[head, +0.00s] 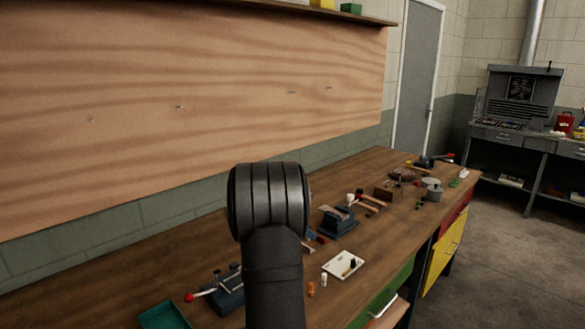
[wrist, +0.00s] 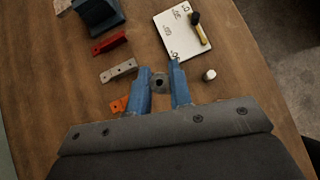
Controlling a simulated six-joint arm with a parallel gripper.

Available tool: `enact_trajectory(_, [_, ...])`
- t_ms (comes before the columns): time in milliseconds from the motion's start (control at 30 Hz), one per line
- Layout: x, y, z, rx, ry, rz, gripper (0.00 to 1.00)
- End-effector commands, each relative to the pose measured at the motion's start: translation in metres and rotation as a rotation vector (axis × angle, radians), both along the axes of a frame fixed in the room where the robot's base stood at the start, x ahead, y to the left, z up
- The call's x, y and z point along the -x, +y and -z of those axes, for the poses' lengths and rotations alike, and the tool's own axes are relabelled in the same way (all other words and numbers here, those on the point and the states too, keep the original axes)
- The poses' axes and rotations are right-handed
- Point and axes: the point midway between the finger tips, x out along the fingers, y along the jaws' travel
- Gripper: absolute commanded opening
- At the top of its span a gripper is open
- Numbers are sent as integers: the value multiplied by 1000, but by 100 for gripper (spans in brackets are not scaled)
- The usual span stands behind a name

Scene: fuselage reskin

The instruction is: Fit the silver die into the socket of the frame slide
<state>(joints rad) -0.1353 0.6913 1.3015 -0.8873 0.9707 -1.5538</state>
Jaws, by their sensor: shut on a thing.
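My gripper (wrist: 161,79) shows in the wrist view with its two blue fingers pointing down at the bench. It is shut on a small round grey piece with a dark centre, which I take for the silver die (wrist: 159,81). The fingers hide part of it. In the head view my arm hides the gripper and the die. I cannot tell for sure which thing is the frame slide. A dark blue block-like tool (head: 338,221) stands mid-bench, and it shows partly at the top left of the wrist view (wrist: 98,14).
A red bar (wrist: 109,43), a grey bar with holes (wrist: 118,70) and an orange piece (wrist: 119,104) lie left of the gripper. A white card (wrist: 178,34) with a yellow-handled tool (wrist: 200,30) and a small pale cylinder (wrist: 209,75) lie right. A red-knobbed tool (head: 225,288) stands nearer.

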Motion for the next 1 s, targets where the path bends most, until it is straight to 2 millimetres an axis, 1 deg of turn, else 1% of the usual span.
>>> enact_trajectory(33, [7, -11, 3, 0, 1, -52, 0])
enact_trajectory(200, [28, -31, 18, -1, 2, -256, 0])
enact_trajectory(267, [37, -34, 23, 0, 3, -325, 0])
enact_trajectory(400, [63, -38, 37, -1, 4, -476, 0])
enact_trajectory(533, [88, -35, 49, -1, 3, -601, 0])
enact_trajectory(633, [100, -31, 55, -1, 2, -660, 0])
enact_trajectory(767, [105, -29, 57, -1, 0, -687, 0])
enact_trajectory(833, [107, -24, 58, -1, 1, -696, 0])
enact_trajectory(933, [106, -7, 58, -1, 1, -701, 0])
enact_trajectory(1000, [106, 8, 58, -2, 1, -702, 0])
